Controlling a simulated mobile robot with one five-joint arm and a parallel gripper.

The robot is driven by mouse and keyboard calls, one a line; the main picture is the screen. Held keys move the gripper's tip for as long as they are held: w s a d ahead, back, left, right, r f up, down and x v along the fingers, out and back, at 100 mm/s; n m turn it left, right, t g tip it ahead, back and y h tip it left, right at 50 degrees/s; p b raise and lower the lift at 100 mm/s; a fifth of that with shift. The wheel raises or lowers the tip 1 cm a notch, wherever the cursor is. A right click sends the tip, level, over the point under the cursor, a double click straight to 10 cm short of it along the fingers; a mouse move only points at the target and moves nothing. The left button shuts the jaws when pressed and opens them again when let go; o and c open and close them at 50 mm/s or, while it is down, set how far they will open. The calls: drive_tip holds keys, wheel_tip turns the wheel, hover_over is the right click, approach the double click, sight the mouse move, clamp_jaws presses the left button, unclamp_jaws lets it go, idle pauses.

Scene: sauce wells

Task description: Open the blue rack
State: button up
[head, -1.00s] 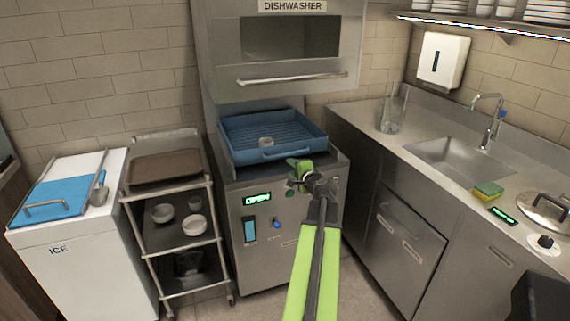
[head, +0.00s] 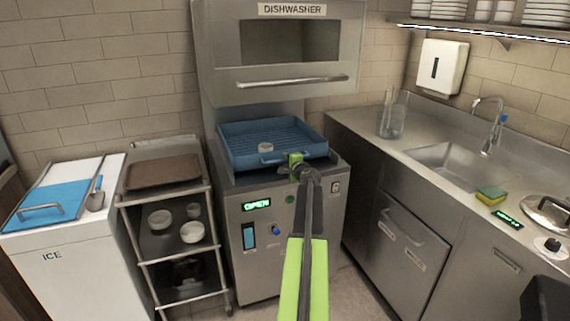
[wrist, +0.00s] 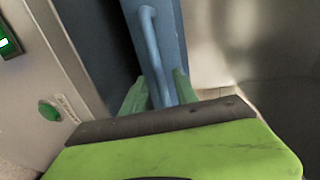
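The blue rack (head: 232,161) sits on the dishwasher's bed below the raised hood, with a small pale bowl (head: 265,147) in it. Its front handle shows in the wrist view as a blue bar (wrist: 152,45). My gripper (head: 296,160) is at the front of the rack, at the right part of the handle. In the wrist view the green fingers (wrist: 159,90) stand on either side of the lower end of the bar. Whether they press on it or leave a small gap cannot be told.
The dishwasher front (head: 262,262) has a green OPEN display (head: 256,205) and buttons. A cart (head: 148,199) with a brown tray (head: 163,170) and bowls stands left, beside the ice bin (head: 75,270). A counter with a sink (head: 445,160) is at right.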

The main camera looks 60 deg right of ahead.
drive_tip(key=shift+x, duration=0.9)
clamp_jaws()
drive_tip(key=shift+a, duration=0.1)
idle(0.6)
